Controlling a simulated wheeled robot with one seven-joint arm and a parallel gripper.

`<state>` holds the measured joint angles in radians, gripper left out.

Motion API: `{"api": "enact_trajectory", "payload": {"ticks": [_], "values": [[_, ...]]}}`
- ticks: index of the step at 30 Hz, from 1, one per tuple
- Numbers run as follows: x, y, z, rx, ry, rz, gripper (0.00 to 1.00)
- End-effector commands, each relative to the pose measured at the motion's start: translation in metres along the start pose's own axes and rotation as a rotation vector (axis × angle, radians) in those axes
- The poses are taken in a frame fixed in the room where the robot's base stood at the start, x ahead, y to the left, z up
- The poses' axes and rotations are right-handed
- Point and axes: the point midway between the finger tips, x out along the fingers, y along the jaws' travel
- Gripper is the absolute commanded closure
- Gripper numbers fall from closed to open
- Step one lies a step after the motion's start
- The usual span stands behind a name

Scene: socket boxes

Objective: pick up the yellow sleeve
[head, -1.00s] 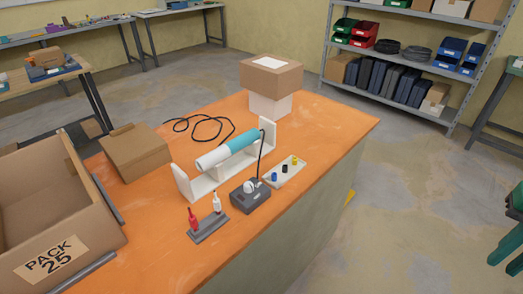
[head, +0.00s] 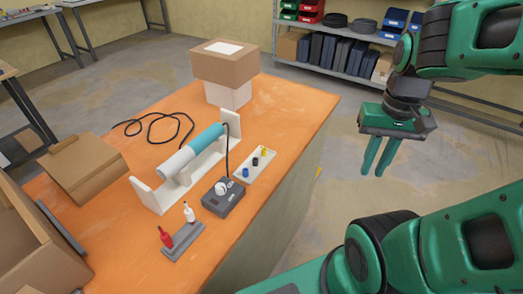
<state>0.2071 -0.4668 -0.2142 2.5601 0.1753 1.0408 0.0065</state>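The yellow sleeve (head: 263,151) is a small upright piece on a pale tray (head: 243,178) near the right edge of the orange workbench (head: 285,108). A black sleeve (head: 255,161) and a blue sleeve (head: 245,172) stand on the same tray, in a row with it. My gripper (head: 378,172) is on the right, beyond the bench edge and over the floor, apart from the tray. Its two green fingers point down, with a narrow gap between them and nothing held.
A grey box with a white knob (head: 222,196) stands beside the tray. A white and teal cylinder (head: 190,152) rests in a white cradle behind it. Red and white bottles (head: 165,237) stand in front. Stacked cartons (head: 225,67) are at the back. A large cardboard box (head: 30,255) is at left.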

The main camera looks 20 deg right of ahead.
Motion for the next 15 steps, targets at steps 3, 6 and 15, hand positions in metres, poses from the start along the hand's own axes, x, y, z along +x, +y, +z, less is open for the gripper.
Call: {"api": "enact_trajectory", "payload": {"ticks": [3,6,15], "values": [[-0.006,0.004,0.008,-0.03,0.013,-0.006,0.83],[-0.01,-0.009,0.004,-0.14,0.015,0.003,0.83],[-0.032,-0.076,-0.047,-0.945,0.015,0.042,0.83]]}}
